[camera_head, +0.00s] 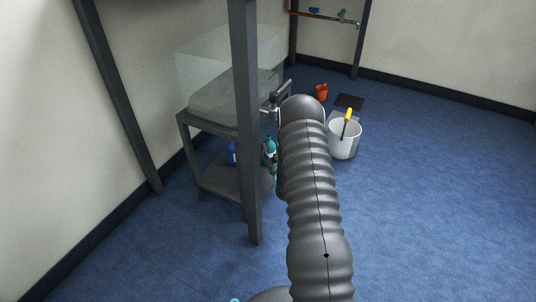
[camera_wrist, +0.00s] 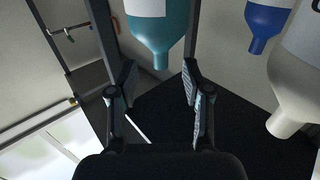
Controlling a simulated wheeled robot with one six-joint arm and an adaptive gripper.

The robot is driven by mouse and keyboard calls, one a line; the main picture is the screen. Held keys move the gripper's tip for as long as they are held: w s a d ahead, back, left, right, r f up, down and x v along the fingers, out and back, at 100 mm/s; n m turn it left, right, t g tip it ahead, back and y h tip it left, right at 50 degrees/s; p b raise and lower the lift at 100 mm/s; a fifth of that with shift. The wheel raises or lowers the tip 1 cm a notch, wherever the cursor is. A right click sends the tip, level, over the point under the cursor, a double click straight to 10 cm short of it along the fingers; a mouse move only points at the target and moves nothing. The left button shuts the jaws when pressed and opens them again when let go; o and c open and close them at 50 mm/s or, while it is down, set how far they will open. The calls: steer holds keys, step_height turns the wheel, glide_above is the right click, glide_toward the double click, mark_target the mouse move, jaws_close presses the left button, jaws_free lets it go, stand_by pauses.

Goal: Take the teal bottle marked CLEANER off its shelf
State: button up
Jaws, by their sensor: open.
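The teal bottle (camera_head: 268,149) stands on the lower shelf (camera_head: 222,182) of a grey stand, partly hidden by my arm. In the wrist view the scene is upside down, and the teal bottle (camera_wrist: 158,38) points its neck down between my fingertips in the picture. A white label shows at its cut-off top edge, but no word is legible. My gripper (camera_wrist: 159,76) is open and empty, with one finger on each side of the neck's line. The bottle looks just beyond the fingertips; I cannot tell the exact gap.
A blue bottle (camera_wrist: 265,24) and a whitish bottle (camera_wrist: 298,72) stand right of the teal one in the wrist view. A grey post (camera_head: 246,120) rises before the stand. A clear tank (camera_head: 212,72) sits on top. A white bucket (camera_head: 344,139) stands on open blue floor.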

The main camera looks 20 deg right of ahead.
mark_target(269, 140)
steer(key=shift+w+d+b, duration=0.1)
steer(key=shift+w+d, duration=0.1)
steer(key=shift+w, duration=0.75)
steer(key=shift+w+d+b, duration=0.1)
steer(key=shift+w+d, duration=0.05)
steer(key=shift+w, duration=0.75)
steer(key=shift+w+d+b, duration=0.1)
steer(key=shift+w+d, duration=0.1)
steer(key=shift+w, duration=0.75)
steer(key=shift+c, duration=0.2)
jaws_close()
steer(key=shift+r, duration=0.1)
